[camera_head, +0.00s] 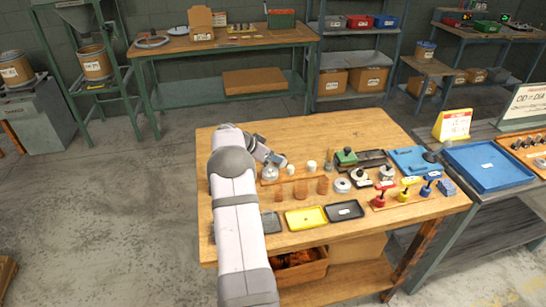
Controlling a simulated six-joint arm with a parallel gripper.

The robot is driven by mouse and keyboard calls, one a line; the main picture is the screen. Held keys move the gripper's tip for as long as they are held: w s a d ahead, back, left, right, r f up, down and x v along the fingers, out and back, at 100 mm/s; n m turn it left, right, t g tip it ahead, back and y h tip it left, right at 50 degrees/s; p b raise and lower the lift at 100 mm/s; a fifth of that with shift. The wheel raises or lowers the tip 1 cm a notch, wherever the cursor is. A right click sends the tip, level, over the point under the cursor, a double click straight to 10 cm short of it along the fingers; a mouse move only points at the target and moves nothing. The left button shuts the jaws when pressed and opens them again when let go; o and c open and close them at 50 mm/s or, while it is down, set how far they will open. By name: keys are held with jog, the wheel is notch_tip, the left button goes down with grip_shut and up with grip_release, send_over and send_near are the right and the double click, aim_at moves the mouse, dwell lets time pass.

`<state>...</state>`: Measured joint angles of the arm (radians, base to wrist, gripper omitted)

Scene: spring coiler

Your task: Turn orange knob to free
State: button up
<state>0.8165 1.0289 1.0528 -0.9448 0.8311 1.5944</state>
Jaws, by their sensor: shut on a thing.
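My arm reaches across the left part of the wooden workbench (240,138). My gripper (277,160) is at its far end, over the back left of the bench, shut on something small. The held thing is too small and too covered to make out. A silvery rounded piece (270,173) sits just below the gripper, at the left end of a wooden strip. I cannot pick out an orange knob; the arm and gripper hide part of this area.
To the right stand white cylinders (311,166), a green-topped device (346,157) and red (380,193), yellow (407,187) and blue (430,182) handled pieces. Yellow (306,217) and black (344,210) trays lie in front.

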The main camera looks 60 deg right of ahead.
jog(key=shift+f+b, duration=0.1)
jog(key=shift+b, duration=0.25)
jog(key=shift+s+f+n+t+b, duration=0.15)
jog(key=shift+n+t+b, duration=0.4)
jog(key=shift+b, duration=0.65)
jog(key=shift+n+t+b, duration=0.35)
jog(key=shift+n+b, duration=0.2)
jog(key=shift+b, duration=0.45)
jog(key=shift+r+n+t+b, duration=0.25)
jog(key=shift+n+t+b, duration=0.15)
jog(key=shift+n+b, duration=0.1)
jog(key=o, duration=1)
jog(key=shift+a, duration=0.1)
jog(key=shift+r, duration=0.1)
